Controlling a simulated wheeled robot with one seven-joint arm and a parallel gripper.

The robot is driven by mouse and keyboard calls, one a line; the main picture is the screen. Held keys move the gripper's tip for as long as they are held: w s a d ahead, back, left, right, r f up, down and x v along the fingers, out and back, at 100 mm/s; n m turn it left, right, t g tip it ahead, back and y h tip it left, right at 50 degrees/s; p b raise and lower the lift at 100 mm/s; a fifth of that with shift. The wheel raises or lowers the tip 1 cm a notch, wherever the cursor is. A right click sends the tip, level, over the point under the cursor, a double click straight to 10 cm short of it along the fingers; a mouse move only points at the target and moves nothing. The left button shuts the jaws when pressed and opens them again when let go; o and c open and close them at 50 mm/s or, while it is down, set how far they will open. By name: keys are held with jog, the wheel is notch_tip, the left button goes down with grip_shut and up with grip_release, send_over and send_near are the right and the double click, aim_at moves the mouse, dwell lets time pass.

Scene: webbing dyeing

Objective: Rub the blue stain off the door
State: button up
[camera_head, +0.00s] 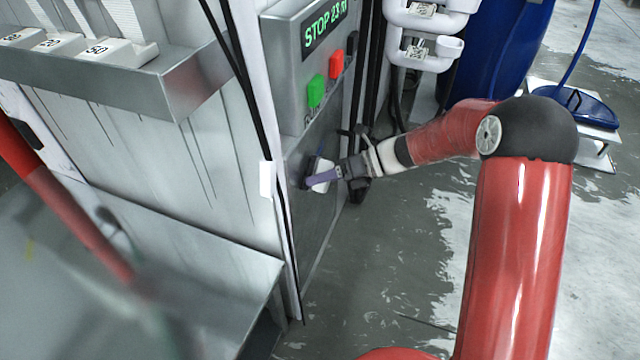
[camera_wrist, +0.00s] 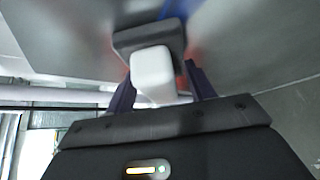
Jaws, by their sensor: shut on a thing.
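My gripper (camera_head: 326,175) reaches the lower grey door (camera_head: 318,232) below the control box. Its purple fingers are shut on the white grip of a scrubbing block (camera_wrist: 153,72). The block's dark grey pad (camera_wrist: 148,37) faces the door and appears to be against it; exact contact is hard to tell. A blue stain (camera_wrist: 173,9) shows as a narrow streak beside the pad in the wrist view. The pad and grip hide part of the door, and perhaps part of the stain.
The control box (camera_head: 285,75) with green and red buttons is just above my gripper. A metal ledge (camera_head: 165,85) with numbered blocks is at upper left. The wet floor (camera_head: 390,260) right of the door is open.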

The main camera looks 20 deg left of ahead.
jog(key=w, duration=1)
jog(key=shift+w+d, duration=0.15)
jog(key=shift+d, duration=0.25)
dwell(0.4)
jog(key=shift+s+a, duration=0.2)
jog(key=shift+s, duration=1.85)
jog(key=shift+s+a, duration=0.15)
jog(key=shift+s, duration=1.85)
jog(key=shift+s+a, duration=0.2)
jog(key=shift+s, duration=1.85)
jog(key=shift+d, duration=0.1)
jog(key=d, duration=0.6)
jog(key=shift+s, duration=0.15)
jog(key=shift+s+d, duration=0.1)
jog(key=shift+d, duration=1.4)
